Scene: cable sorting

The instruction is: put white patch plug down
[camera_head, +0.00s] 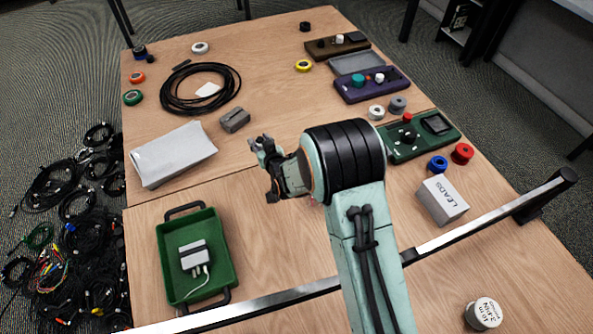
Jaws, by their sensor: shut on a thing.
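My gripper (260,166) is in the air over the middle of the table, pointing left. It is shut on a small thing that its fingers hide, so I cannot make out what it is. No white patch plug shows clearly in the jaws. A green tray (226,243) with dark handles stands at the front left. In it lies a white box (195,256) with small prongs and a thin white cable (206,277).
A white pouch (172,155) and a grey block (234,120) lie left of my gripper, with a black cable coil (166,97) behind. A green device (422,137), tape rolls and a LEADS box (442,200) are at right. A metal rail (450,236) crosses the front.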

